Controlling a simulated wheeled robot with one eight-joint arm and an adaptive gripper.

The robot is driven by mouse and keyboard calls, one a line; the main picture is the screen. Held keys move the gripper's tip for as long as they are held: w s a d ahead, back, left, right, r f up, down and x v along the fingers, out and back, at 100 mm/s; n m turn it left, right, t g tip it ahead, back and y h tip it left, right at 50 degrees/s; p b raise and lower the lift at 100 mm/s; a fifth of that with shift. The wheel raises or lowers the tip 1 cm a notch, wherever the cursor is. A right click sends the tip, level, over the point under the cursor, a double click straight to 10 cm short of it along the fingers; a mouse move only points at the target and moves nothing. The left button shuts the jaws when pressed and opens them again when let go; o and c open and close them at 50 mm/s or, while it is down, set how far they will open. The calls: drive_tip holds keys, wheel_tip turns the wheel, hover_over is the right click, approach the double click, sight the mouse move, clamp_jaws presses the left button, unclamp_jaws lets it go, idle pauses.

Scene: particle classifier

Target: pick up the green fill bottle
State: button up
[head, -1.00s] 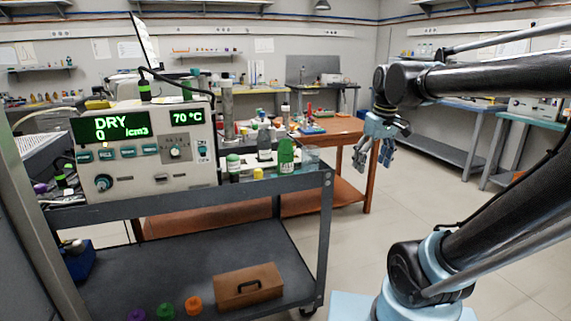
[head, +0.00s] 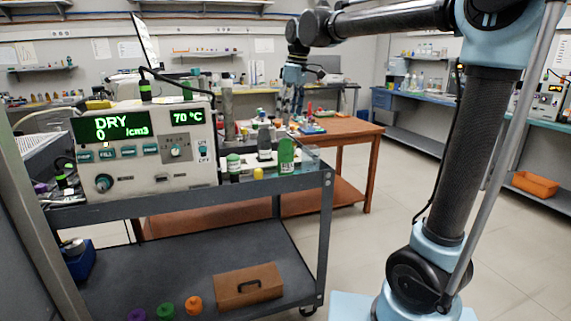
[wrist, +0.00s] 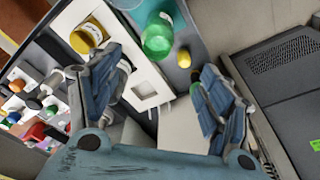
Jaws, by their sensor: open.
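The green bottle (head: 286,157) stands upright at the right end of the cart's top, with a white label low on its side. In the wrist view a bright green bottle (wrist: 157,38), which looks like the same one, is at the top, beyond my fingers. My gripper (head: 290,115) is above and behind the bottles in the head view, pointing down. In the wrist view my gripper (wrist: 162,95) has its two fingers spread wide with nothing between them. It is apart from the bottle.
The machine with the green display (head: 145,150) fills the left of the cart (head: 290,187). A small green-capped bottle (head: 233,166), a grey bottle (head: 264,142) and a yellow cap (head: 258,173) stand near the green bottle. An orange table (head: 350,130) with small items is behind.

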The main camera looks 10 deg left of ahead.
sight(286, 141)
drive_tip(key=f, duration=0.3)
drive_tip(key=a+f, duration=0.1)
drive_tip(key=f, duration=0.6)
drive_tip(key=shift+w+a+f, duration=0.25)
drive_tip(key=shift+f, duration=0.15)
drive_tip(key=shift+w+a+f, duration=0.1)
drive_tip(key=shift+a+f, duration=0.05)
drive_tip(key=shift+f, duration=0.7)
drive_tip(key=shift+w+a+f, duration=0.1)
drive_tip(key=shift+a+f, duration=0.05)
drive_tip(key=shift+f, duration=0.7)
drive_tip(key=shift+w+a+f, duration=0.1)
drive_tip(key=shift+a+f, duration=0.05)
drive_tip(key=shift+f, duration=0.7)
drive_tip(key=c, duration=1.4)
